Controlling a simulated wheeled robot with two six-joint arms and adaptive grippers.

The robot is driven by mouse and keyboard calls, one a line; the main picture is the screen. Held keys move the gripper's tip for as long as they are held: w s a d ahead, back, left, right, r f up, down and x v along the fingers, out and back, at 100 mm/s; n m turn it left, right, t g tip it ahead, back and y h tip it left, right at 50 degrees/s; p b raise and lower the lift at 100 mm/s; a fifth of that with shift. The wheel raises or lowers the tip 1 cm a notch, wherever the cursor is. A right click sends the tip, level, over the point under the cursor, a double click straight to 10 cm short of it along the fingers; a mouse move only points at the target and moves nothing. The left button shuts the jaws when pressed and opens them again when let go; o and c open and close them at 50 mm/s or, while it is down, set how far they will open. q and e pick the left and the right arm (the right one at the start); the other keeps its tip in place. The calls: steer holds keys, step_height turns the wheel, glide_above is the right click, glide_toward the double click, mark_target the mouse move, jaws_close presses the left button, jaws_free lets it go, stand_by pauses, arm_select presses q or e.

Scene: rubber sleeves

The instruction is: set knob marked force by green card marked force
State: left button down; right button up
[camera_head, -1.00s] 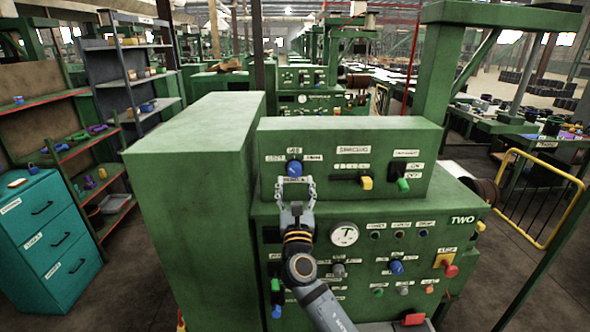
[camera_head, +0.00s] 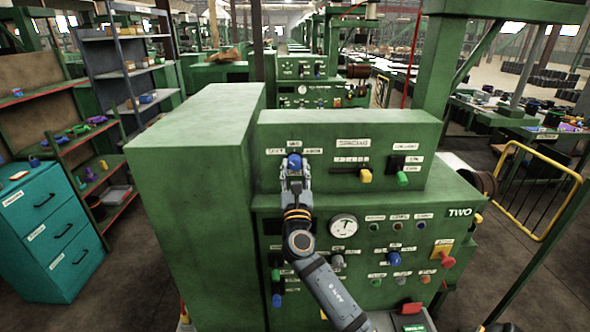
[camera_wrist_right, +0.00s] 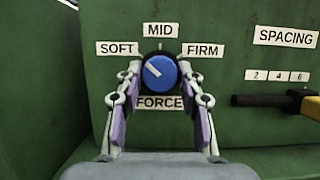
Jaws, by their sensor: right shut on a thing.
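The force knob (camera_wrist_right: 160,72) is a round blue dial on the green panel, above a FORCE label (camera_wrist_right: 159,103). SOFT, MID and FIRM labels stand left, above and right of it. Its white mark points up and left, between SOFT and MID. In the head view the knob (camera_head: 294,162) is on the upper panel. My right gripper (camera_wrist_right: 160,84) is shut on the knob, one finger on each side. A small bright green patch with pale marks (camera_head: 414,328) shows at the bottom edge; it may be the card, but I cannot read it. My left gripper is out of view.
A SPACING slider with a yellow handle (camera_head: 365,175) and a green-handled switch (camera_head: 402,178) are right of the knob. Below are a dial gauge (camera_head: 343,227), several knobs and a red button (camera_head: 448,262). A teal drawer cabinet (camera_head: 50,235) stands at left.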

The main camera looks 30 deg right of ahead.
steer(key=shift+f, duration=0.1)
steer(key=m+g+h+b, duration=0.1)
steer(key=m, duration=0.1)
steer(key=shift+f+m+b, duration=0.1)
steer(key=shift+m+b, duration=0.2)
steer(key=shift+b, duration=0.05)
steer(key=m+g+h+b, duration=0.1)
steer(key=m+b, duration=0.1)
steer(key=m, duration=0.1)
steer(key=shift+a+m+h, duration=0.1)
steer(key=shift+m+h, duration=0.2)
steer(key=m+g+h+b, duration=0.1)
steer(key=m, duration=0.2)
steer(key=shift+w+g, duration=0.1)
steer(key=shift+g, duration=0.3)
steer(key=shift+a+r+m+g+h+b, duration=0.1)
steer(key=shift+m+g+b, duration=0.15)
steer(key=shift+m, duration=0.5)
steer(key=shift+d+r+m+g+h+b, duration=0.15)
steer(key=shift+m+g, duration=0.2)
steer(key=shift+m, duration=0.35)
steer(key=shift+a+m+g+h+b, duration=0.1)
steer(key=shift+a+m+g+b, duration=0.15)
steer(key=shift+m, duration=0.5)
steer(key=shift+d, duration=0.1)
steer(key=o, duration=1.2)
steer(key=shift+c, duration=0.2)
